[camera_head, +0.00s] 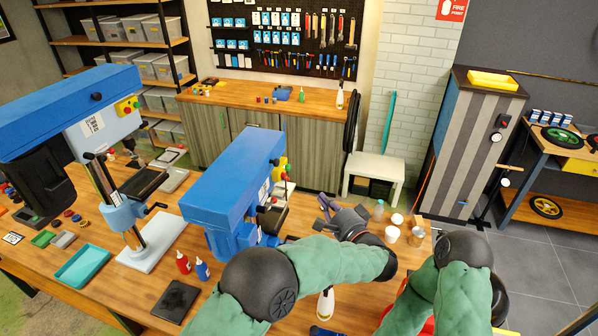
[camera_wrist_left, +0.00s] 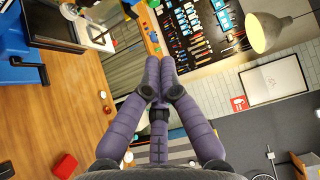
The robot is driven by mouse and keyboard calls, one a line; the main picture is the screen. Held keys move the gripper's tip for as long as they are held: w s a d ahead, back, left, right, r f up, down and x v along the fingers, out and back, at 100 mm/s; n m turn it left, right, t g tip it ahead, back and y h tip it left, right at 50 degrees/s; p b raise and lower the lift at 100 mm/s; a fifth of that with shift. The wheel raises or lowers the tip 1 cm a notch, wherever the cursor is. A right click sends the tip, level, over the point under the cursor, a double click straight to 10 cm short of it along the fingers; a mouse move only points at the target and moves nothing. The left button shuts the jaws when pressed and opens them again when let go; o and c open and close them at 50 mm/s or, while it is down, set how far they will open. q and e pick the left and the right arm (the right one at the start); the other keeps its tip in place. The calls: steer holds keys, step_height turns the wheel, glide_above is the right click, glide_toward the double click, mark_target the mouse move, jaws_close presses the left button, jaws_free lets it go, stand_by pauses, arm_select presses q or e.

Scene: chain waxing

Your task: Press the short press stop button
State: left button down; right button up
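The short blue drill press (camera_head: 232,185) stands on the wooden bench in the middle of the head view. A yellow control box (camera_head: 280,168) is on its right side, with a red button (camera_head: 285,177) and a green button (camera_head: 275,162). My left gripper (camera_head: 325,206) is to the right of the box and apart from it, its purple fingers pointing up and left. In the left wrist view its fingers (camera_wrist_left: 160,65) meet at the tips with nothing between them. The control box is not clearly seen in the wrist view. My right gripper is out of view.
A taller blue drill press (camera_head: 65,110) with its own yellow button box (camera_head: 127,105) stands at the left. Red and blue bottles (camera_head: 192,267) and a teal tray (camera_head: 82,265) are on the bench. Several small jars (camera_head: 395,225) stand right of my left gripper.

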mark_target(284, 175)
arm_select(q)
steer(key=w+a+p, duration=0.3)
steer(key=w+a, duration=0.5)
steer(key=w, duration=0.1)
steer(key=shift+w+a, duration=0.25)
steer(key=shift+w, duration=0.05)
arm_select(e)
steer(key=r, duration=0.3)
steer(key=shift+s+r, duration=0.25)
arm_select(q)
steer(key=shift+a+r, duration=0.1)
